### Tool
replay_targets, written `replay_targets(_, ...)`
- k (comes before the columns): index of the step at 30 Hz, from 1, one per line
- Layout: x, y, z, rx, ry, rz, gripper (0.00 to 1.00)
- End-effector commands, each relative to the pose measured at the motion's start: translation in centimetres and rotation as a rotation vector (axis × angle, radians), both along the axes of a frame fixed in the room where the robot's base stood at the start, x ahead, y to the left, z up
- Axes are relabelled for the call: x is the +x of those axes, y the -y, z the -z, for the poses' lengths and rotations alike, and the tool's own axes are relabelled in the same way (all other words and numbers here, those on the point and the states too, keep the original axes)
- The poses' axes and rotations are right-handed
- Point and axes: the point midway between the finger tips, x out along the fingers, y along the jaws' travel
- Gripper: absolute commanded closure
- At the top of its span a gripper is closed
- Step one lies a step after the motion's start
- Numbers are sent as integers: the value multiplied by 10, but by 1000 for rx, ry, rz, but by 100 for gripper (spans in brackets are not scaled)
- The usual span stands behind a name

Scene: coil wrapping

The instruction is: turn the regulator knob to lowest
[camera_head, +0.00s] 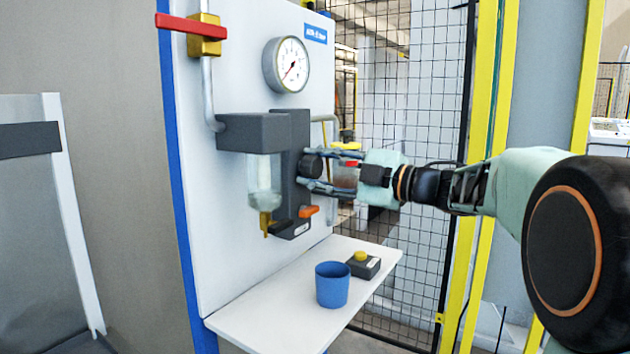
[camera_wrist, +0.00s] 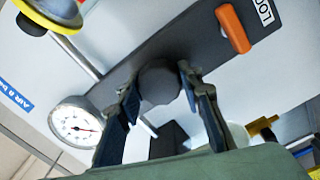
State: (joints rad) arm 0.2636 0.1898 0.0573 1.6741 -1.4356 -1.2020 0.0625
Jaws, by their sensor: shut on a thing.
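The regulator knob (camera_head: 310,165) is a dark grey round knob on the front of the dark regulator block (camera_head: 292,125), fixed to a white panel. In the wrist view the knob (camera_wrist: 159,84) sits between the two fingers of my gripper (camera_wrist: 158,88). In the head view my gripper (camera_head: 322,171) reaches in from the right, with a finger above and a finger below the knob, shut on it. The round white gauge (camera_head: 286,65) is above the block. Its red needle points to the lower left in the head view; its scale is too small to read.
A clear bowl (camera_head: 265,180) hangs left of the block, with a brass drain below. An orange lever (camera_head: 308,211) sits under the knob. A red-handled valve (camera_head: 205,32) is upper left. A blue cup (camera_head: 332,284) and a yellow-button box (camera_head: 362,264) stand on the white shelf (camera_head: 275,325).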

Motion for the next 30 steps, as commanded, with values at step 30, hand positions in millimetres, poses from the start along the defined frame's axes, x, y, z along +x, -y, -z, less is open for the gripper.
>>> replay_targets(30, 0, 1, 5, -534, 805, 0, 91)
